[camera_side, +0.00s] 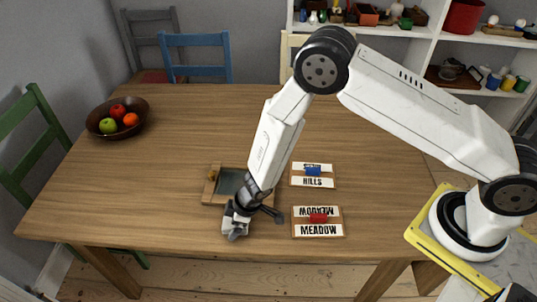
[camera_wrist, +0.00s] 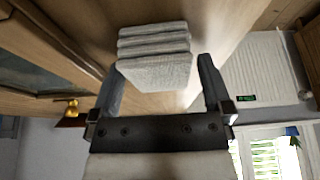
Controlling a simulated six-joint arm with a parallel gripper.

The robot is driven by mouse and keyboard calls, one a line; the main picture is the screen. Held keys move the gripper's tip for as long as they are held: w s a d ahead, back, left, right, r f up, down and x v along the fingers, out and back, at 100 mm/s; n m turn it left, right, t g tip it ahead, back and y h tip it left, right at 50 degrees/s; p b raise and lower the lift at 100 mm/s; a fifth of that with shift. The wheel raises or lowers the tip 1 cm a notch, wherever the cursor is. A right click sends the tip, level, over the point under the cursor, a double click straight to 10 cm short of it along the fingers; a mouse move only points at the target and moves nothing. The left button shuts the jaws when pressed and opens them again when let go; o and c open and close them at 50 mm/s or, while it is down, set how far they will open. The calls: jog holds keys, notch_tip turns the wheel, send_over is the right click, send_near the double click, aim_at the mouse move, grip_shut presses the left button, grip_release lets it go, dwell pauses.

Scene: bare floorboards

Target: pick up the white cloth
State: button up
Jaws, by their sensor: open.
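The white cloth (camera_wrist: 155,70) is a folded, layered, pale grey-white stack in the wrist view. It lies on the table between and beyond the two open fingers of my gripper (camera_wrist: 158,82). In the side view my gripper (camera_side: 241,212) points down near the table's front edge, and a small pale part of the cloth (camera_side: 235,230) shows beside it. The gripper hides much of it there. I cannot tell whether the fingers touch the cloth.
A wood-framed dark panel (camera_side: 212,190) lies just behind my gripper. To the right are a HILLS board (camera_side: 313,182) with a blue piece and a MEADOW board (camera_side: 318,230) with a red piece. A fruit bowl (camera_side: 95,128) stands far left. The table's middle back is clear.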

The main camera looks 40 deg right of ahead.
jog(key=c, duration=1.2)
jog(key=shift+o, duration=0.2)
jog(key=shift+r, duration=0.1)
jog(key=shift+r, duration=4.85)
jog(key=o, duration=0.4)
jog(key=shift+c, duration=1.2)
